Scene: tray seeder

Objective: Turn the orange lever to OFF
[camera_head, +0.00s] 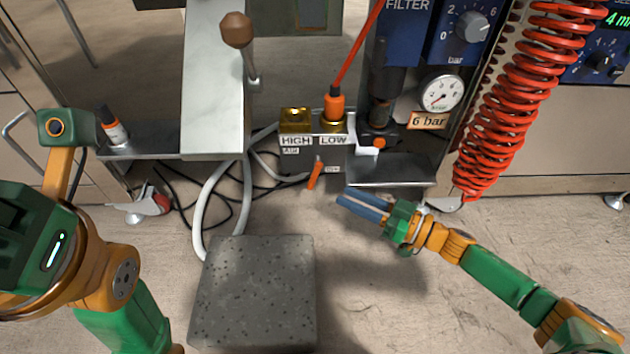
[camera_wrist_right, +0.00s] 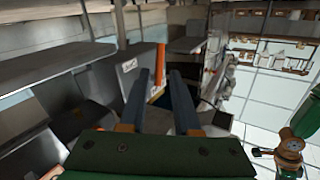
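The orange lever (camera_head: 316,174) hangs below the valve block labelled HIGH and LOW (camera_head: 312,141), tilted with its lower end to the left. A small white label (camera_head: 332,169) is just right of it, its text too small to read surely. My right gripper (camera_head: 341,196) is right of and slightly below the lever in the head view, apart from it. Its two blue fingers are parted with nothing between them. In the right wrist view the lever (camera_wrist_right: 161,57) shows beyond the gap between the fingertips (camera_wrist_right: 159,74). My left arm is at the left; its fingers are not visible.
A metal shelf (camera_head: 395,172) and a pressure gauge (camera_head: 441,93) are right of the valve. A coiled red hose (camera_head: 525,95) hangs farther right. A grey speckled block (camera_head: 255,295) stands below, with white tubing (camera_head: 203,200) beside it. Floor around my right gripper is clear.

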